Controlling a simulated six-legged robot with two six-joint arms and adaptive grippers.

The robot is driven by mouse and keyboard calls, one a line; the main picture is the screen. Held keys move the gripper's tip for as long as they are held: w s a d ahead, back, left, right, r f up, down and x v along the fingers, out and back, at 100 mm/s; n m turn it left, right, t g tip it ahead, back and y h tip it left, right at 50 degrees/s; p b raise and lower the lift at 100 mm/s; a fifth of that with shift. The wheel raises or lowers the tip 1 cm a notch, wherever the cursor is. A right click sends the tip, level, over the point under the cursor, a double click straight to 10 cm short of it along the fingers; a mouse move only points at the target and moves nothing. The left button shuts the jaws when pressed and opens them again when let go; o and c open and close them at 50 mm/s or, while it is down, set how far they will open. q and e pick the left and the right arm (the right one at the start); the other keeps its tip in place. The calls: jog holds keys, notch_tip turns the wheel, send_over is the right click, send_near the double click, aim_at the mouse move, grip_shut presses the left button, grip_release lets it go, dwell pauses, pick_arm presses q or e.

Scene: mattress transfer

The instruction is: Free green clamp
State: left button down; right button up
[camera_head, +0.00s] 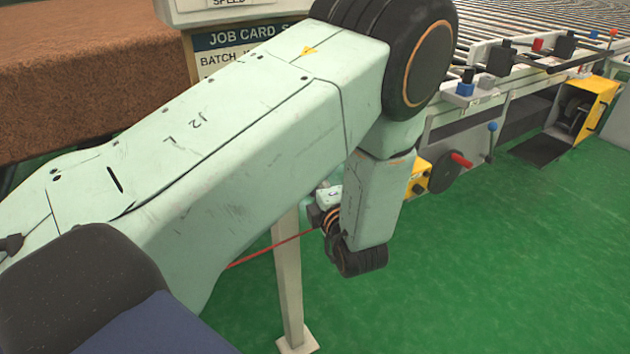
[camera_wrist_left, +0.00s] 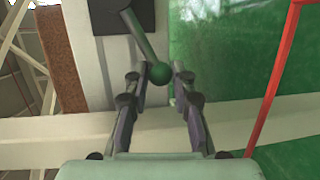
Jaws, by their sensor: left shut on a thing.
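My right gripper is in neither view.
A roller conveyor (camera_head: 540,20) with a red handle (camera_head: 461,160) and a blue-knobbed lever (camera_head: 491,140) stands at the right. A brown mattress-like block (camera_head: 90,80) lies at the left. A red bar or cord (camera_wrist_left: 270,90) runs near my gripper. Green floor (camera_head: 520,270) is clear at right.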

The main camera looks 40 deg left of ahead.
pick_arm(q)
jog(key=c, duration=1.1)
grip_release()
